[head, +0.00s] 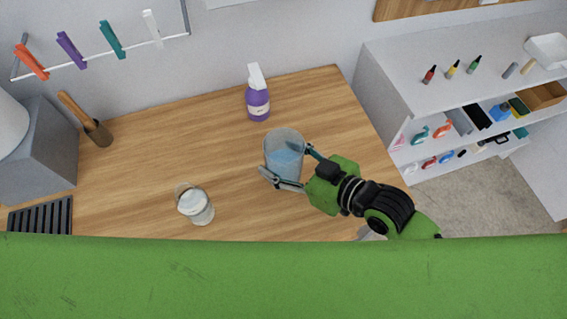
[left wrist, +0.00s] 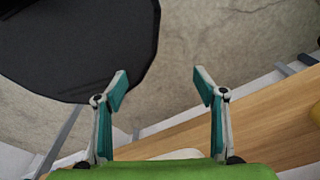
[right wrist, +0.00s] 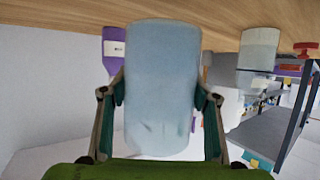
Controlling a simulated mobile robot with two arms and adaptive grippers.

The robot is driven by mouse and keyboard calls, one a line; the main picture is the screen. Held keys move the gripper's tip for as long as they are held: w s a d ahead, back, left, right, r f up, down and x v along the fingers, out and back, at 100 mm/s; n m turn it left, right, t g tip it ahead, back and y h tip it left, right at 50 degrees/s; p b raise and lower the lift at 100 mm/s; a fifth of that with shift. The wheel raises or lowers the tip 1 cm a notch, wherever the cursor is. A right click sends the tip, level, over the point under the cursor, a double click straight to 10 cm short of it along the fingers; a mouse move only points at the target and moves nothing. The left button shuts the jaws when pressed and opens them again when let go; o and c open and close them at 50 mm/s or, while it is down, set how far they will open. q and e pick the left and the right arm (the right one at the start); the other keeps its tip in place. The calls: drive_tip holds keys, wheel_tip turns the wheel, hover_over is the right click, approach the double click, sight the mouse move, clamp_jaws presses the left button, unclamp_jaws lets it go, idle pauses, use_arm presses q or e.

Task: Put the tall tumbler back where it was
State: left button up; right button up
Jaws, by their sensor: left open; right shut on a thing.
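The tall tumbler (head: 284,150) is a translucent bluish glass over the right part of the wooden counter in the head view. My right gripper (head: 288,170) is shut around it from the front right. In the right wrist view the tumbler (right wrist: 162,85) fills the middle, between both fingers of the right gripper (right wrist: 160,98). Whether its base touches the counter is hard to tell. My left gripper (left wrist: 158,85) shows only in its own wrist view, open and empty, with floor and a wooden surface beyond it.
The wooden counter (head: 150,150) holds a purple spray bottle (head: 258,98) behind the tumbler and a glass jar (head: 196,206) to its left. A white shelf unit (head: 410,70) stands right of the counter. Clear counter lies between the jar and the bottle.

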sight(284, 160)
drive_tip(key=shift+w+f, duration=0.15)
drive_tip(key=shift+w, duration=0.05)
drive_tip(key=f, duration=0.3)
drive_tip(key=shift+w+p, duration=0.25)
drive_tip(key=shift+p, duration=0.1)
use_arm(q)
drive_tip(key=shift+s+d+r, duration=0.1)
drive_tip(key=shift+s+r, duration=0.2)
drive_tip(key=shift+s, duration=0.55)
use_arm(e)
drive_tip(key=shift+f, duration=0.3)
drive_tip(key=shift+f, duration=0.15)
drive_tip(key=o, duration=1.6)
drive_tip(key=shift+c, duration=0.2)
